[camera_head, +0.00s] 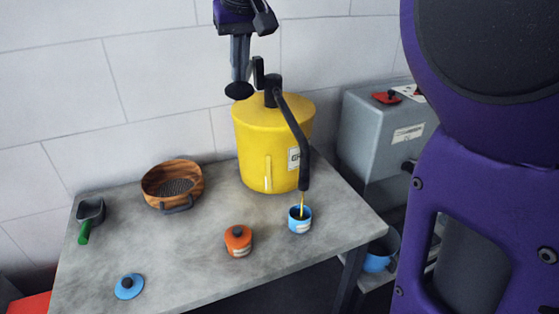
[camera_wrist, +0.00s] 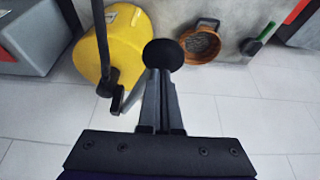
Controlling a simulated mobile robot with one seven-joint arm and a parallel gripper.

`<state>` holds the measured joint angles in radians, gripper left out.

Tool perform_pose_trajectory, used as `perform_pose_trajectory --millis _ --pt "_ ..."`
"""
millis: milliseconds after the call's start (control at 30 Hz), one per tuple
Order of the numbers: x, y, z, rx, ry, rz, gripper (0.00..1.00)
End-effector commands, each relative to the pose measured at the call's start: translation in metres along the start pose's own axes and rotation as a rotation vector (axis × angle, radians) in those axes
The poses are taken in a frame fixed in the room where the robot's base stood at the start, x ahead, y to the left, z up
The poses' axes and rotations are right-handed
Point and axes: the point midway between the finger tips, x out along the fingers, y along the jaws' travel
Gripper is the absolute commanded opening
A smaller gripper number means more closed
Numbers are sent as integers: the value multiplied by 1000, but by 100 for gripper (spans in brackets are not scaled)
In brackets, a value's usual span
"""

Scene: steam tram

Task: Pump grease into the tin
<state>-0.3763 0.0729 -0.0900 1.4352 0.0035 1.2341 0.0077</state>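The yellow grease drum (camera_head: 262,150) stands at the back of the table, with a black pump on its lid. The pump's black spout (camera_head: 297,140) reaches down over the open light-blue tin (camera_head: 300,226). A thin golden strand of grease runs from the spout's end into the tin. My gripper (camera_head: 239,82) points down beside the pump top. Its fingers are close together at the pump handle's round black knob (camera_head: 239,91), and the part between them is hidden. The wrist view also shows the knob (camera_wrist: 163,54) at the fingertips and the drum (camera_wrist: 132,42). A blue lid (camera_head: 129,286) lies at front left.
An orange lidded tin (camera_head: 238,241) stands left of the blue tin. A wooden sieve (camera_head: 172,183) and a green-handled scoop (camera_head: 88,217) lie farther left. A grey cabinet (camera_head: 375,135) is right of the drum. The table's front middle (camera_head: 185,265) is clear.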

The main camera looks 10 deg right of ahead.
Motion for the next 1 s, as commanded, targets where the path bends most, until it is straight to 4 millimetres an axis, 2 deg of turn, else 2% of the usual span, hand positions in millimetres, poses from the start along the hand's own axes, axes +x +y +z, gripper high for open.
perform_pose_trajectory --millis 1000 --pt "53 0 22 -1 -4 0 0"
